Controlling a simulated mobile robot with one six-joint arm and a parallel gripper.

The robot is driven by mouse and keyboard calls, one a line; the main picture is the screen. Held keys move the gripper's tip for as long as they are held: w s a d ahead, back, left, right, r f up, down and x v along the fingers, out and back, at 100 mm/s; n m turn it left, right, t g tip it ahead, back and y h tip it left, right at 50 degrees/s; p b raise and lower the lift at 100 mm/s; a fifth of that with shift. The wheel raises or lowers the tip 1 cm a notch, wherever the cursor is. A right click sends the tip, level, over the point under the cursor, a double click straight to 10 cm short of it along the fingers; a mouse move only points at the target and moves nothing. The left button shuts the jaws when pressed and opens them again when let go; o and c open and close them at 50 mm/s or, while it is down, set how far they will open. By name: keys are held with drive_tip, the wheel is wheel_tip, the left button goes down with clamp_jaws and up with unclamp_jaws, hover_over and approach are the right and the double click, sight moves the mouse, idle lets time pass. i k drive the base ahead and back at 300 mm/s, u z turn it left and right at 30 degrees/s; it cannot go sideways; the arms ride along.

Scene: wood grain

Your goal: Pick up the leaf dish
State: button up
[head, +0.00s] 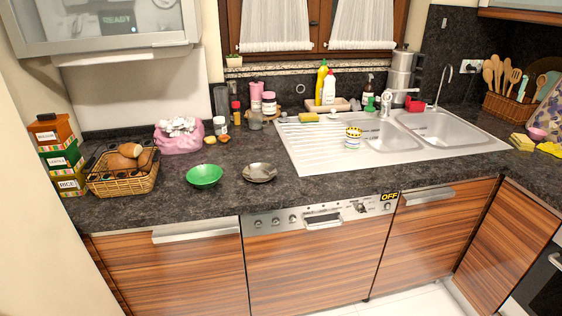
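Two small dishes sit side by side on the dark speckled counter (310,193), left of the sink. One is a round, bright green bowl (204,175). The other is a shallow dark grey dish (259,172) with a somewhat uneven rim, which looks more leaf-like. I cannot tell for sure from its small size that it is the leaf dish. The two dishes are apart and nothing covers them. My gripper is not in view.
A wicker basket (124,179) and pink bag (179,141) stand to the left. Small jars (268,104) stand behind. A striped cup (353,138) stands on the steel sink unit (312,157) to the right. The counter in front of the dishes is clear.

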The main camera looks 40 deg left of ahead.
sight(204, 177)
drive_tip(key=k, duration=0.85)
drive_tip(key=u, duration=1.85)
drive_tip(key=i, duration=1.7)
